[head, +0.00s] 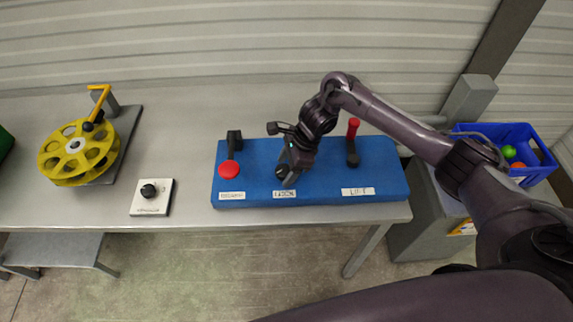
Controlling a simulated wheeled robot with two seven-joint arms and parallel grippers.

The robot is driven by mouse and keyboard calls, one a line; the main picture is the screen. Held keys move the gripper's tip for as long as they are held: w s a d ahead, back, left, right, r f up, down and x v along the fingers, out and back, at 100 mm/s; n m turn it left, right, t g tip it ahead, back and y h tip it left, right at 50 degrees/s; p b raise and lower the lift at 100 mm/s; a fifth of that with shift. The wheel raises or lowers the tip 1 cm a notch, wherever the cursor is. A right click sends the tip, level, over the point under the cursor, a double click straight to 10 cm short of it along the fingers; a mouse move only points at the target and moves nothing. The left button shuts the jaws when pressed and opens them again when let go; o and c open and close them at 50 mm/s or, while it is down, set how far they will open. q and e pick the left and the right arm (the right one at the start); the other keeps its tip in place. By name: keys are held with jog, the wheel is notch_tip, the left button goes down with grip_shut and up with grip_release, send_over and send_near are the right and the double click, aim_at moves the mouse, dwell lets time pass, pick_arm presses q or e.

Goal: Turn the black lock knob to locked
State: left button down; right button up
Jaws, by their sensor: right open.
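A blue control board (385,185) lies on the grey table and carries several controls. A small dark round knob (281,171) shows at its middle, above a white label (284,194) whose text is too small to read surely. My right gripper (289,178) is open, pointing down right beside this knob and partly covering it. I cannot tell whether a finger touches it, nor how the knob is turned. Another black knob (149,190) sits on a separate white plate (140,208) to the left. My left gripper is not in view.
A red-ended black lever (229,168) stands left on the board. A red-handled lever (352,140) stands to the right, close to my right arm. A yellow reel (62,165) is at the left. A blue crate (535,137) with balls is at far right. Table between plate and board is clear.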

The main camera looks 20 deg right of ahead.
jog(key=c, duration=0.9)
jog(key=shift+c, duration=0.3)
